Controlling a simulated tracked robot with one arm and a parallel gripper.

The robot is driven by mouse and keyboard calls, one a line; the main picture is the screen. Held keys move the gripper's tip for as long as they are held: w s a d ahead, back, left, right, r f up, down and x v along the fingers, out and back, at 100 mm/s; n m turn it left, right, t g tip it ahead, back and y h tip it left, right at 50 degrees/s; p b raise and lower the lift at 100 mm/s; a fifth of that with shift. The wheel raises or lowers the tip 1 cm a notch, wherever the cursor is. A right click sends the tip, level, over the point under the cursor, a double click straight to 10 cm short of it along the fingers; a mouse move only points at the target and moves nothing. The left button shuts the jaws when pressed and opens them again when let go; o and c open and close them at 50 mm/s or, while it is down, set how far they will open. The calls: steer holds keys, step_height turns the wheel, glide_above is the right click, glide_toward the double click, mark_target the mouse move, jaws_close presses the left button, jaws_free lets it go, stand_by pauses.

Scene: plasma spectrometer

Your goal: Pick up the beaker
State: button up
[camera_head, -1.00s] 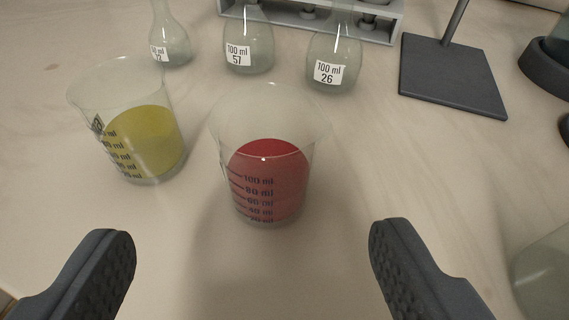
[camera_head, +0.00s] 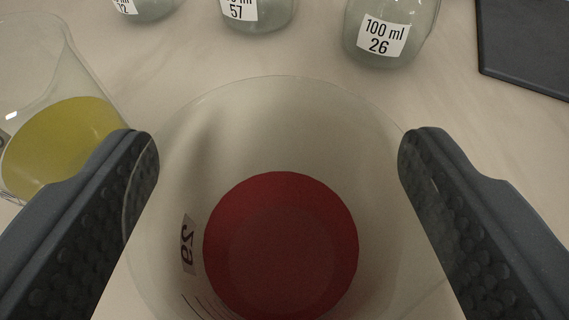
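A clear beaker with red liquid (camera_head: 281,245) stands upright on the table, seen from above between my fingers. Its wide rim spans most of the gap between them. My gripper (camera_head: 280,150) is open, with one finger on each side of the beaker. The left finger overlaps the beaker's left edge in the picture; whether either finger touches the glass, I cannot tell. A second beaker with yellow liquid (camera_head: 58,140) stands at the left, partly hidden behind the left finger.
Flasks labelled 57 (camera_head: 258,12) and 26 (camera_head: 388,38) stand behind the beaker, with another flask (camera_head: 150,8) at the upper left. A dark stand base (camera_head: 525,45) lies at the upper right. The table between it and the right finger is clear.

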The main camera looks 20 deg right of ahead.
mark_target(283, 261)
steer(key=c, duration=1.1)
steer(key=shift+r+p, duration=1.05)
steer(key=shift+r, duration=0.5)
steer(key=shift+s+r, duration=0.15)
steer(key=shift+r, duration=0.1)
steer(key=shift+s+d+r+p, duration=0.25)
steer(key=shift+s+d, duration=0.25)
steer(key=shift+s, duration=2.05)
steer(key=shift+s+d+r+p, duration=0.25)
steer(key=shift+s+d, duration=0.2)
steer(key=shift+s, duration=2.15)
steer(key=shift+s+d+r+p, duration=0.15)
steer(key=shift+s+d+p, duration=0.25)
steer(key=shift+s, duration=2.15)
